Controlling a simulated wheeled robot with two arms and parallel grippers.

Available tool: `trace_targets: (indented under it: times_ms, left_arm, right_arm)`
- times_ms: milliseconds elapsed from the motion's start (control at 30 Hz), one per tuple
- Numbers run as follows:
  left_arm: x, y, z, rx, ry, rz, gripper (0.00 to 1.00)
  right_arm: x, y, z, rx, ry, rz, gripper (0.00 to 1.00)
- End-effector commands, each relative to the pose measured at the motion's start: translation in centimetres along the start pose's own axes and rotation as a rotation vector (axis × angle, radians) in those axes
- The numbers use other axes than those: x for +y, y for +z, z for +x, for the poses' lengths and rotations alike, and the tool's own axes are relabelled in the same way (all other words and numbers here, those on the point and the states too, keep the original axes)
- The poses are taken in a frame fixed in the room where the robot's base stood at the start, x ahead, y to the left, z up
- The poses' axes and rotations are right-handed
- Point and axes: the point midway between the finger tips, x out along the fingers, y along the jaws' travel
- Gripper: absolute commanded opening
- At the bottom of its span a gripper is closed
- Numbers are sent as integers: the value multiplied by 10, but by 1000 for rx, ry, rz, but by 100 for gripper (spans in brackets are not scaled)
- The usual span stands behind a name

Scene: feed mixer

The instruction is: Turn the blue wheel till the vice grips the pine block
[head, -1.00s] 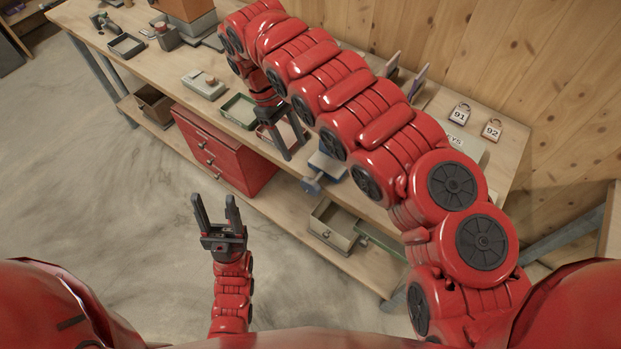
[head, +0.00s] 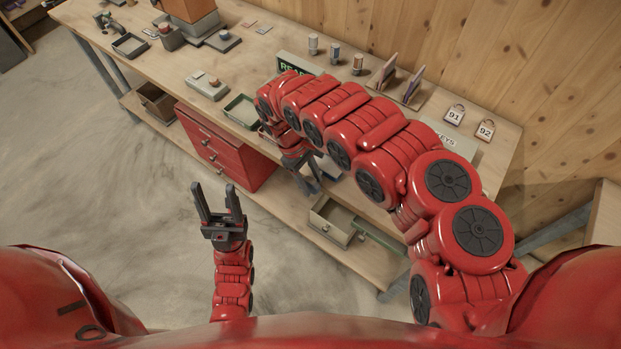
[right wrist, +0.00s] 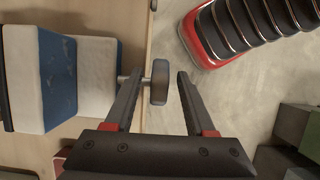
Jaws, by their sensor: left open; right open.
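The vice, blue with pale grey jaws, sits at the bench front edge; it fills the left of the right wrist view (right wrist: 60,78) and is mostly hidden by my right arm in the head view (head: 329,167). Its wheel (right wrist: 159,82), dark blue-grey and seen edge-on, sticks out over the edge on a short shaft. My right gripper (right wrist: 157,85) is open, one finger on each side of the wheel, with no clear grip on it. In the head view my right gripper (head: 307,181) hides the wheel. My left gripper (head: 216,187) is open and empty over the floor. I cannot make out the pine block.
A red drawer cabinet (head: 221,152) and an open grey drawer box (head: 336,222) are under the bench. A green tray (head: 241,110) and a grey switch box (head: 205,86) are on top. Padlocks 91 (head: 455,114) and 92 (head: 486,130) lie at the right.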

Motion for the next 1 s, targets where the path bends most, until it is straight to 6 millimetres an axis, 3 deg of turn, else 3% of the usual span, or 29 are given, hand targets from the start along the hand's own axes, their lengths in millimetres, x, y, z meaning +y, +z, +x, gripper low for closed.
trace_targets:
  times_ms: [67, 367, 733, 1000]
  left_arm:
    - [0, 0, 0, 0, 0, 0, 55]
    - [0, 0, 0, 0, 0, 0, 55]
    - [0, -1, 5, 0, 0, 0, 55]
    - [-2, -6, 38, 0, 0, 0, 55]
  right_arm:
    - [0, 0, 0, 0, 0, 0, 55]
    - [0, 0, -1, 1, 0, 0, 1]
    - [0, 1, -2, 11, 0, 1, 0]
    - [1, 7, -8, 103, 1, 3, 0]
